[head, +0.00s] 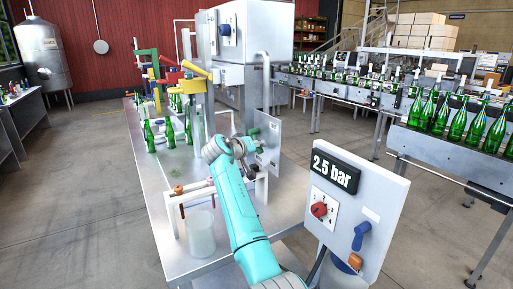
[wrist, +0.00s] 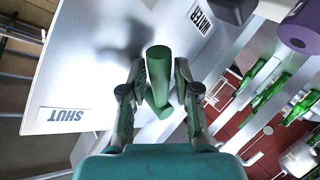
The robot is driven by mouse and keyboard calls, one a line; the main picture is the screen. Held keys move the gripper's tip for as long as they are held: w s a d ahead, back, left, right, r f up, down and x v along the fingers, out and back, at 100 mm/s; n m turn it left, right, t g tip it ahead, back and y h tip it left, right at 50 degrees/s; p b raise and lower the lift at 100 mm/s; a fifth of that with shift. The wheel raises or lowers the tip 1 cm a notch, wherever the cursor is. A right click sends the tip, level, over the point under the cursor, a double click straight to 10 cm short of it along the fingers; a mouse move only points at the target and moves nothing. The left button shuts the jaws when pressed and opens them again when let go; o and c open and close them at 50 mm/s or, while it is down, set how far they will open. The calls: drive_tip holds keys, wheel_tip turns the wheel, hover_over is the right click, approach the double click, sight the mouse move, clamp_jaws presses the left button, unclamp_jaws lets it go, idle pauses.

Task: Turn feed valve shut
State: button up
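The feed valve's green handle (wrist: 159,75) shows in the wrist view between the two fingers of my gripper (wrist: 160,88). A finger stands close on each side of it; whether the pads press on it is unclear. The handle points toward neither label clearly. In the head view my gripper (head: 250,143) is at the grey valve panel (head: 268,143), and my arm hides part of it.
A control box (head: 350,215) reading 2.5 bar, with a red knob (head: 319,210) and blue lever (head: 361,235), stands right of my arm. A clear cup (head: 200,235) stands on the metal bench (head: 160,215). Green bottles (head: 150,137) stand farther back. A purple part (wrist: 300,30) is near the gripper.

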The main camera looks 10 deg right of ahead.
clamp_jaws()
